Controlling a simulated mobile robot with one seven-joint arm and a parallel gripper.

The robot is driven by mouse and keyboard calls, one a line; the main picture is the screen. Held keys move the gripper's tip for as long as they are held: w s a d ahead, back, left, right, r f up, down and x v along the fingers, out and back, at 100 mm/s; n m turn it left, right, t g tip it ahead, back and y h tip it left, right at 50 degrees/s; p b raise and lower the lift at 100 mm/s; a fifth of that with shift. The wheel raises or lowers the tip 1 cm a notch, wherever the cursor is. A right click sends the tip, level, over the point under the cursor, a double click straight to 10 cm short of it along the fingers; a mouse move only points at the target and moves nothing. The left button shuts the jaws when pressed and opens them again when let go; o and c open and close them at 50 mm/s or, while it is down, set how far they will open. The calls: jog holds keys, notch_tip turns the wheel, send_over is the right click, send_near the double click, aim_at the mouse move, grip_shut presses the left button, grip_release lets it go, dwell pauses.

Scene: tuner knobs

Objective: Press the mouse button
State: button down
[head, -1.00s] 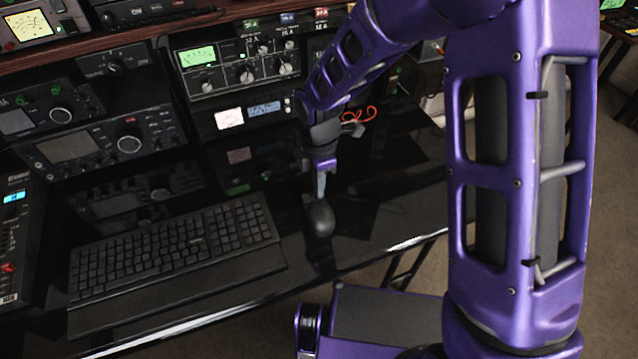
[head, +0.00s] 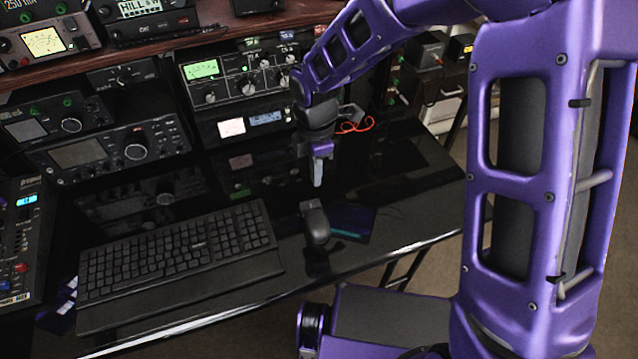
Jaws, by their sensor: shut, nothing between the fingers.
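The dark computer mouse (head: 317,227) is right of the black keyboard (head: 180,255), near the desk's front edge. It looks tilted, with a dark reflection or shadow below it; I cannot tell whether it rests fully on the desk. My gripper (head: 318,181) is above and slightly behind the mouse, shut and empty, fingers pointing down. A gap shows between the fingertips and the mouse. The mouse's buttons are too small to make out.
Radio units (head: 110,150) with knobs stand at the back left. A red cable (head: 355,124) lies behind my gripper. A purple and teal patch (head: 350,222) shows beside the mouse.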

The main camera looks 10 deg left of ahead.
notch_tip(320, 180, up, 6)
jog(key=shift+p, duration=0.4)
dwell(0.6)
